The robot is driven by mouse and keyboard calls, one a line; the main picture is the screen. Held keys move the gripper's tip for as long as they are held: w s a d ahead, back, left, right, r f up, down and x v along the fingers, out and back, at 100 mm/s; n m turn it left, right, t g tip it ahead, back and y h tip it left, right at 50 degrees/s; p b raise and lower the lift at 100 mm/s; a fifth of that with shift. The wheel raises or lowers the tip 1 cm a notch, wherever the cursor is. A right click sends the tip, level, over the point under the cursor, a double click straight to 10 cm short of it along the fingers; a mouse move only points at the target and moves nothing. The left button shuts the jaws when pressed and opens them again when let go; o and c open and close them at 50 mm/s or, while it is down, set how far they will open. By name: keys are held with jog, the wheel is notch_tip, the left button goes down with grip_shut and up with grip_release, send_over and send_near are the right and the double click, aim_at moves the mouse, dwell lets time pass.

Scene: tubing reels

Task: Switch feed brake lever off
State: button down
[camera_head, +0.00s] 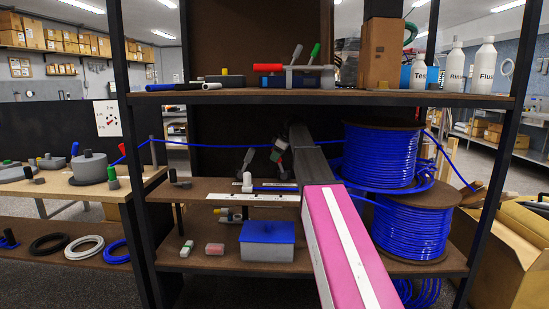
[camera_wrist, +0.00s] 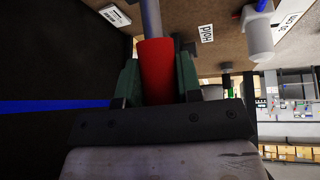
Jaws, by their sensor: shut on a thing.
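The feed brake lever shows in the wrist view as a red grip (camera_wrist: 157,68) on a grey rod (camera_wrist: 151,18). My gripper (camera_wrist: 158,78) has its green-grey fingers on both sides of the red grip, closed on it. In the head view my gripper (camera_head: 279,150) is at the middle shelf, left of the reels, beyond my arm. The lever is mostly hidden there, and its pivot does not show clearly. In the wrist view a label (camera_wrist: 205,33) is on the brown board near the rod.
Blue tubing reels (camera_head: 381,155) stand right of my arm. A blue tube (camera_wrist: 45,106) runs left of my gripper. A white post (camera_head: 247,182) and a dark-gripped lever (camera_head: 247,160) stand left on the middle shelf. A blue-lidded box (camera_head: 268,243) sits below. The upper shelf (camera_head: 330,97) is overhead.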

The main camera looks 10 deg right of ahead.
jog(key=d+y, duration=0.2)
jog(key=d+t+y, duration=0.1)
jog(key=shift+s+d+r+m+y, duration=0.3)
jog(key=shift+s+d+y, duration=0.1)
jog(key=shift+s+d+f+m+t+y, duration=0.15)
jog(key=shift+d+t+y, duration=0.1)
jog(key=shift+d+y, duration=0.45)
jog(key=shift+s+d+f+m+t+y, duration=0.1)
jog(key=shift+d+f+t+y, duration=0.1)
jog(key=shift+d+y, duration=0.5)
jog(key=shift+s+d+f+m+t+y, duration=0.1)
jog(key=shift+d+t+y, duration=0.15)
jog(key=shift+d+y, duration=0.45)
jog(key=shift+a, duration=0.15)
jog(key=c, duration=0.8)
grip_release()
jog(key=v, duration=1.1)
jog(key=shift+f, duration=0.25)
